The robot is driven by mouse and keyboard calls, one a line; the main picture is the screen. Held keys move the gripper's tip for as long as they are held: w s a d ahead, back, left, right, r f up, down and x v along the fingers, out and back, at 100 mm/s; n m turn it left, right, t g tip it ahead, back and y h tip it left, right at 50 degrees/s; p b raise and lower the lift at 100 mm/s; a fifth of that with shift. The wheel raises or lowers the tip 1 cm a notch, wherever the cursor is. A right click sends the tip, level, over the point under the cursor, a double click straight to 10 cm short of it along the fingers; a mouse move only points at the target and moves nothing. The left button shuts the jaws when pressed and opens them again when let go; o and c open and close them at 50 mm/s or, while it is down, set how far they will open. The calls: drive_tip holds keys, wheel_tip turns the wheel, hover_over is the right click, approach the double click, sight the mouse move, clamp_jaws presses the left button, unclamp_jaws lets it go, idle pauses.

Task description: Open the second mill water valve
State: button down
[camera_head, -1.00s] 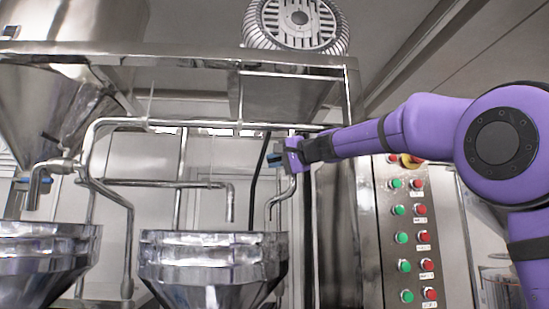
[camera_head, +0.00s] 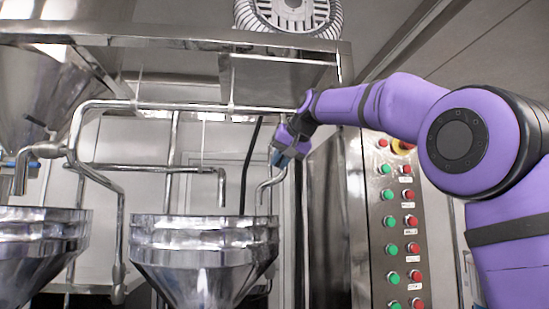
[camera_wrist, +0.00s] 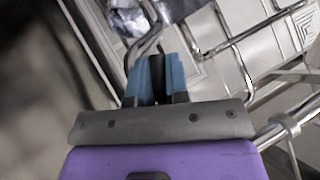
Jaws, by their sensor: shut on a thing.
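The second mill's water pipe (camera_head: 266,190) hangs as a thin bent spout at the right of the right-hand funnel. My gripper (camera_head: 277,160) is at its upper end, pointing down and slightly left. In the wrist view, the blue fingers (camera_wrist: 156,78) are close together on a narrow dark part, which I take to be the valve handle (camera_wrist: 157,72). The handle is mostly hidden by the fingers, so its exact angle cannot be told. The mill funnel (camera_head: 205,245) stands below and left of my gripper.
A second funnel (camera_head: 38,245) and a valve spout (camera_head: 22,170) are at the left. Steel pipes (camera_head: 190,106) and the frame run above and behind. A control panel (camera_head: 397,230) with red and green buttons stands right of my gripper, beneath my arm.

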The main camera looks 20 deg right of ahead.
drive_tip(key=shift+s+d+f+n+g+h, duration=0.15)
drive_tip(key=shift+d+n+g+h, duration=0.1)
drive_tip(key=shift+d+n+h, duration=0.4)
drive_tip(key=shift+s+d+f+n+g+h, duration=0.1)
drive_tip(key=shift+d+n+g+h, duration=0.25)
drive_tip(key=shift+h, duration=0.6)
drive_tip(key=shift+d, duration=0.2)
drive_tip(key=c, duration=1.1)
unclamp_jaws()
drive_tip(key=v, duration=1)
drive_tip(key=shift+s+r, duration=0.25)
drive_tip(key=shift+s, duration=0.1)
